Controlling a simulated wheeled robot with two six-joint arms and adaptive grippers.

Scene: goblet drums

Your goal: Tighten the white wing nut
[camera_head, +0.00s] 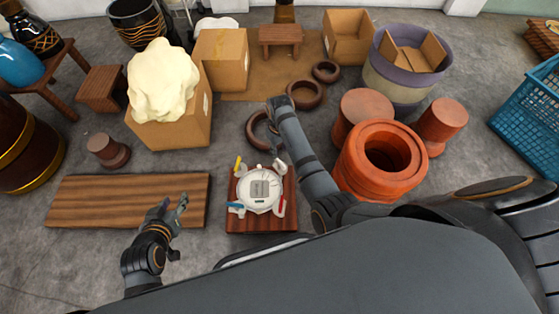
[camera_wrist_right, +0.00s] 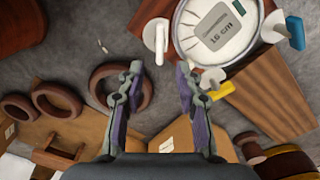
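A round white drum head (camera_head: 260,192) sits on a small brown wooden stand (camera_head: 262,222) and carries a grey label. Around its rim are a yellow wing nut (camera_head: 238,164), a blue wing nut (camera_head: 236,207), a red wing nut (camera_head: 281,208) and a white wing nut (camera_head: 277,166). The white one also shows upright at the rim in the right wrist view (camera_wrist_right: 157,37). My right gripper (camera_wrist_right: 159,72) is open and empty, its fingertips apart from the white wing nut just beyond them. My left gripper (camera_head: 175,204) is open and empty left of the stand.
A wooden board (camera_head: 110,188) lies left of the stand. Dark rings (camera_head: 305,95) lie on the floor behind. An orange clay drum body (camera_head: 383,160) stands right of my right arm. A box with a pale lump (camera_head: 168,130) is back left.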

